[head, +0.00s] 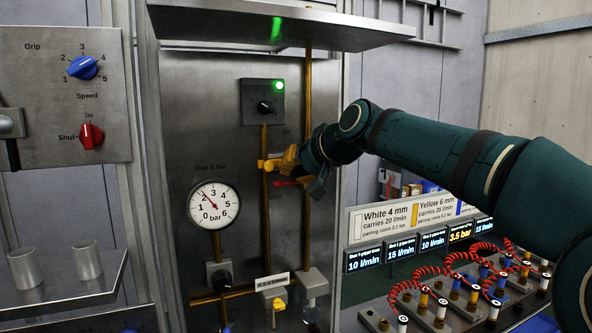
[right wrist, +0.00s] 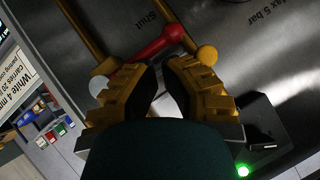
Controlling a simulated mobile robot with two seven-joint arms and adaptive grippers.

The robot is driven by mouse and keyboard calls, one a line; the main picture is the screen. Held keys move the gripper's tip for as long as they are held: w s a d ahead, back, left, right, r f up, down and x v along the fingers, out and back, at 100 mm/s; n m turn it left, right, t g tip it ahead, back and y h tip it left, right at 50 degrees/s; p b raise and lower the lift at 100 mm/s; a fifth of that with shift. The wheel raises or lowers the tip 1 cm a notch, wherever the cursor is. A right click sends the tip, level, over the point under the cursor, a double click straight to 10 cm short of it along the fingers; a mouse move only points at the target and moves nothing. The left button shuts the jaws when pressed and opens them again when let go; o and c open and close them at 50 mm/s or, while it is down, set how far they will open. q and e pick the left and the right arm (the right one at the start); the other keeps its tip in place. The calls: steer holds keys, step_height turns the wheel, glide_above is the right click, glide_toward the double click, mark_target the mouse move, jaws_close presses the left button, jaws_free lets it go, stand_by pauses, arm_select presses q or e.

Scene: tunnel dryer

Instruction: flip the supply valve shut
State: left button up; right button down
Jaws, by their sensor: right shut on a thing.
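The supply valve's red lever (head: 288,183) lies about level across the right-hand brass pipe on the steel panel. It also shows in the right wrist view (right wrist: 155,46), its thick red end near the lettering "Shut". My right gripper (head: 282,165), with yellow fingers, reaches in from the right and covers part of the lever. In the right wrist view the fingers (right wrist: 160,72) are close together at the lever and shut on it, though the contact itself is partly hidden. The word "On" stands above the gripper. My left gripper is in neither view.
A pressure gauge (head: 213,203) marked "Max 5 bar" hangs left of the gripper. A black knob (head: 265,107) with a lit green lamp is above. A steel hood (head: 280,22) overhangs the panel.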

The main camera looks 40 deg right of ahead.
steer(key=s+a+r+p, duration=0.2)
steer(key=s+r, duration=0.7)
steer(key=shift+r+p, duration=0.25)
steer(key=shift+p, duration=0.05)
steer(key=shift+w, duration=0.1)
stand_by(0.4)
